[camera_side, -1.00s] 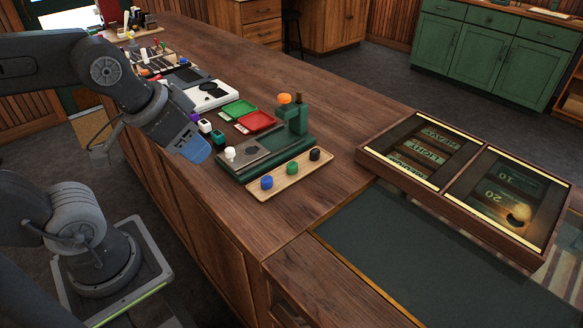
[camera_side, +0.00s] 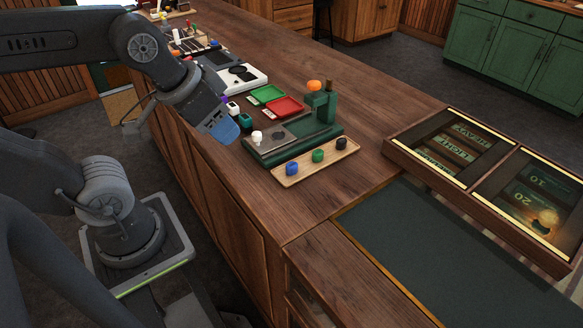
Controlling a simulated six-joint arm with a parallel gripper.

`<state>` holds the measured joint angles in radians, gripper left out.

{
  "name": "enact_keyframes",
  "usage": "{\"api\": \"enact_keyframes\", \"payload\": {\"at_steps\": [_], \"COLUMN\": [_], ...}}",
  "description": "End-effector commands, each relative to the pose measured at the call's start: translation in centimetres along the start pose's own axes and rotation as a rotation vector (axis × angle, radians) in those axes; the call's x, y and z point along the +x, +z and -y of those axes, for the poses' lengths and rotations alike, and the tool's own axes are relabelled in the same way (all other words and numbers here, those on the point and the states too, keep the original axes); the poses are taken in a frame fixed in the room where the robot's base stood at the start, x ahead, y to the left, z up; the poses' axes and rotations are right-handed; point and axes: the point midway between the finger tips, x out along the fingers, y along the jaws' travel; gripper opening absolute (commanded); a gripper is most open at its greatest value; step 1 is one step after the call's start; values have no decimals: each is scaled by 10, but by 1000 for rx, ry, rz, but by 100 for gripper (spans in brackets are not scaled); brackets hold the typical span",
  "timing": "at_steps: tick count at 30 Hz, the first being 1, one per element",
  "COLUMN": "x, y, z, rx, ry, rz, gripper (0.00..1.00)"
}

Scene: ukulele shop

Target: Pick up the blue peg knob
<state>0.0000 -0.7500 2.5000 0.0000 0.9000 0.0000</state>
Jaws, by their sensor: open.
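The blue peg knob (camera_side: 292,168) stands at the left end of a light wooden tray (camera_side: 320,168) on the counter. A green knob (camera_side: 318,156) and a black knob (camera_side: 341,143) stand in the same tray to its right. My gripper (camera_side: 226,134) is up and to the left of the blue knob, over the counter's near edge, with clear space between them. Its blue fingertips point down and to the right. It is open and holds nothing visible. Nothing covers the blue knob.
A green jig (camera_side: 297,143) with an upright post and orange top stands just behind the tray; a white knob (camera_side: 257,136) sits on it. Red (camera_side: 283,106) and green (camera_side: 267,94) trays lie farther back. A two-part framed case (camera_side: 489,183) lies right. Bare wood is left of the tray.

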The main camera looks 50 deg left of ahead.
Motion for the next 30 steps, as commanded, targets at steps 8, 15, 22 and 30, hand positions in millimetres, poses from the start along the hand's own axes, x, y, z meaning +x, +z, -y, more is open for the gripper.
{"api": "enact_keyframes", "payload": {"at_steps": [8, 15, 22, 30], "x": [0, 0, 0, 7], "y": [0, 0, -1, -40], "z": [0, 0, 0, -3], "rx": [0, 0, 1, 95], "ry": [0, 0, 0, 12], "rz": [0, 0, 2, 144], "gripper": [43, 53, 53, 53]}}
